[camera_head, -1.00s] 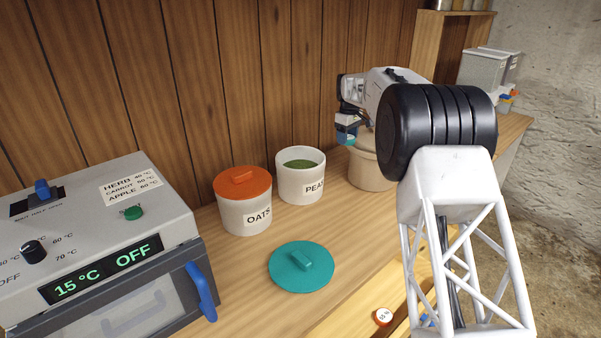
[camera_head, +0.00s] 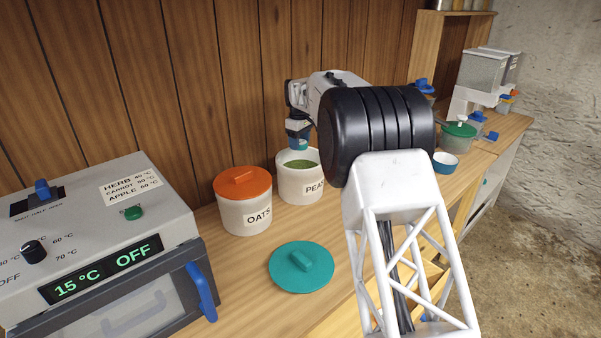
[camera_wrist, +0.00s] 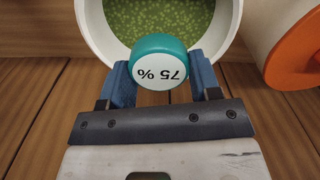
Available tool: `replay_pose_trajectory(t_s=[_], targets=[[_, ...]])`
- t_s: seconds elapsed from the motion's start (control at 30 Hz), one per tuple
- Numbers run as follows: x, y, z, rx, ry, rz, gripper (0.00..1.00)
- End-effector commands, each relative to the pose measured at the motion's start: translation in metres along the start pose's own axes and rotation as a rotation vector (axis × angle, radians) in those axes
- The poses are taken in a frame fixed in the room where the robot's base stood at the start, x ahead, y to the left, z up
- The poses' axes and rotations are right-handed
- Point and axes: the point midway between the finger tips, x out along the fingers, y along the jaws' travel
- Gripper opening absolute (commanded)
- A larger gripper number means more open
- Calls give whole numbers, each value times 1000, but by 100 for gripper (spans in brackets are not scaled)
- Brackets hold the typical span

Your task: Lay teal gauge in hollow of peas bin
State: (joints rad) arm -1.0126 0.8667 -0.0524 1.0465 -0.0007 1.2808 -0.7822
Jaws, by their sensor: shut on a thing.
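The teal gauge (camera_wrist: 159,62) has a white face reading 75 % and is held between the two blue fingers of my gripper (camera_wrist: 160,80) in the wrist view. In the head view my gripper (camera_head: 299,138) is over the back left rim of the peas bin, with a bit of teal (camera_head: 299,145) at its tip. The peas bin (camera_head: 300,188) is white, open and filled with green peas (camera_wrist: 158,20). In the wrist view the gauge overlaps the bin's near rim. Any hollow in the peas is hidden or too faint to make out.
The oats bin (camera_head: 243,215) with its orange lid (camera_head: 242,182) stands just left of the peas bin. A teal lid (camera_head: 301,267) lies on the counter in front. A dryer box (camera_head: 100,240) stands at the left. A wood-panel wall (camera_head: 240,80) rises close behind.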

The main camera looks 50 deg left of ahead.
Motion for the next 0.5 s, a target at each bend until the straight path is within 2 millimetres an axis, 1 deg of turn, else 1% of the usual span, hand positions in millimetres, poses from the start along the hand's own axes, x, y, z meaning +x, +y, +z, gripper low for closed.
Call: replay_pose_trajectory(t_s=[0.17,0.27,0.5], targets=[[6,0,0,0,-1,-1,35],[17,0,0,0,-2,-2,35],[49,0,1,0,-1,-1,35]])
